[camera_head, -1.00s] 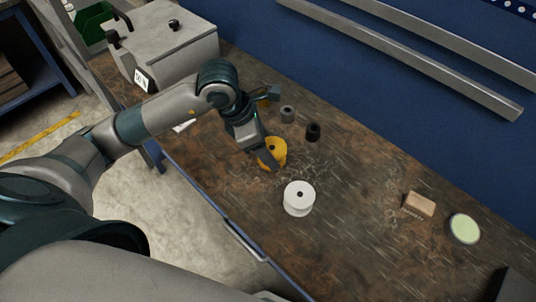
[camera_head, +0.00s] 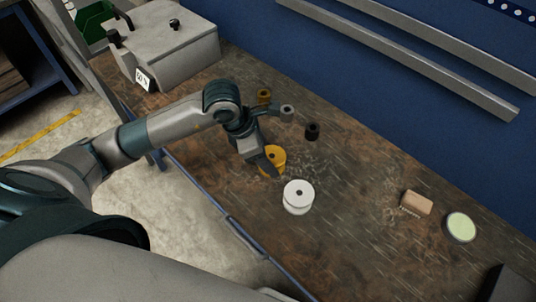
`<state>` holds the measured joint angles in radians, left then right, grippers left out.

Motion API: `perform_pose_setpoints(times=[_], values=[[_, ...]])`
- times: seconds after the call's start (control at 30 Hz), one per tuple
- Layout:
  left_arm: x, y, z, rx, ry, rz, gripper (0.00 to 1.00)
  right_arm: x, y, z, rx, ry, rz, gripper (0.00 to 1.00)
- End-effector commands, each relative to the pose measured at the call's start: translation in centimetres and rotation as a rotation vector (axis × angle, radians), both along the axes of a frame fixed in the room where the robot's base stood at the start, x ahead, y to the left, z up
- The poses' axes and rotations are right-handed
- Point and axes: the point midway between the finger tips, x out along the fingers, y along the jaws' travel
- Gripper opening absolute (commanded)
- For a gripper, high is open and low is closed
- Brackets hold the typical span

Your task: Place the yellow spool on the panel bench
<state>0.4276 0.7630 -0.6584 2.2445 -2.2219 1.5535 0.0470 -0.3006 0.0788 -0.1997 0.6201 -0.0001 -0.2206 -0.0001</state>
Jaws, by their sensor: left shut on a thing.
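The yellow spool (camera_head: 278,155) is near the middle of the bench, just behind and left of the white spool. My left gripper (camera_head: 272,160) reaches in from the left and is shut on the yellow spool. A dark finger crosses its front left side and hides part of it. I cannot tell whether its base touches the bench. The panel bench (camera_head: 345,220) has a worn brown top along the blue wall. My right gripper is not in view.
A white spool (camera_head: 298,197) stands close in front. A grey spool (camera_head: 287,110), a black spool (camera_head: 312,131) and an orange-brown spool (camera_head: 264,96) stand behind. A brush (camera_head: 416,202) and a green-topped disc (camera_head: 461,227) lie right. A grey box (camera_head: 165,50) stands back left.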

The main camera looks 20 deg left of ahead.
Motion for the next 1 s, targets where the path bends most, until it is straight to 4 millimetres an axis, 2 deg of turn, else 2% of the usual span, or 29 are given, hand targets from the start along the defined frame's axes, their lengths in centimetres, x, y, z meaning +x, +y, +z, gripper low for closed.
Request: perform_pose_setpoints(times=[0.1,0.13,0.2,0.67,0.87,1.0], values=[[0.0,0.0,-0.3,0.0,0.0,0.0,0.3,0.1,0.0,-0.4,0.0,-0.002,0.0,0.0],[0.0,0.0,-0.2,0.0,0.0,0.0,0.64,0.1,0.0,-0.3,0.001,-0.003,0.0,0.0],[0.0,0.0,-0.2,0.0,0.0,0.0,0.76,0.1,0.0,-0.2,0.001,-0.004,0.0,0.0],[0.0,0.0,0.2,0.0,-0.001,0.0,0.76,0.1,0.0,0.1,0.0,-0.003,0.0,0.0],[-0.4,0.8,2.2,0.0,-0.004,-0.001,0.76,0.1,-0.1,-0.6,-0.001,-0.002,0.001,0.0],[-0.9,1.5,4.4,0.0,-0.005,0.0,0.76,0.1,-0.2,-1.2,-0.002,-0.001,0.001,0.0]])
